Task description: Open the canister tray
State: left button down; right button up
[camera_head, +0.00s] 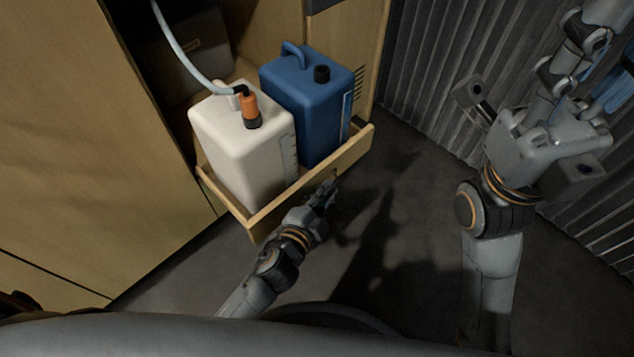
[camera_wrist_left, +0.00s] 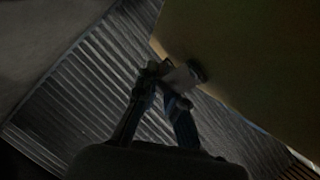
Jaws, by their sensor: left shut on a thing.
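The canister tray (camera_head: 350,151) is a pale wooden drawer standing out from the cabinet's lower opening. A white canister (camera_head: 240,155) with an orange-and-black cap and a blue canister (camera_head: 303,108) with a black cap stand upright in it. My left gripper (camera_head: 326,190) is at the outside of the tray's front panel, near its middle. In the left wrist view its fingers (camera_wrist_left: 166,84) are shut on a small knob (camera_wrist_left: 181,78) on the panel; the fingers partly hide it. My right gripper (camera_head: 560,85) is raised at the right, away from the tray; its opening is unclear.
A pale hose (camera_head: 176,42) runs from above to the white canister's cap. The wooden cabinet (camera_head: 80,130) borders the tray at left. A ribbed dark wall (camera_head: 430,75) stands at right. Dark floor (camera_head: 390,190) is free in front of the tray.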

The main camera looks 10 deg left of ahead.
pick_arm(q)
jog(key=shift+s+d, duration=0.1)
dwell(0.3)
jog(key=c, duration=1.7)
grip_release()
jog(key=v, duration=1.2)
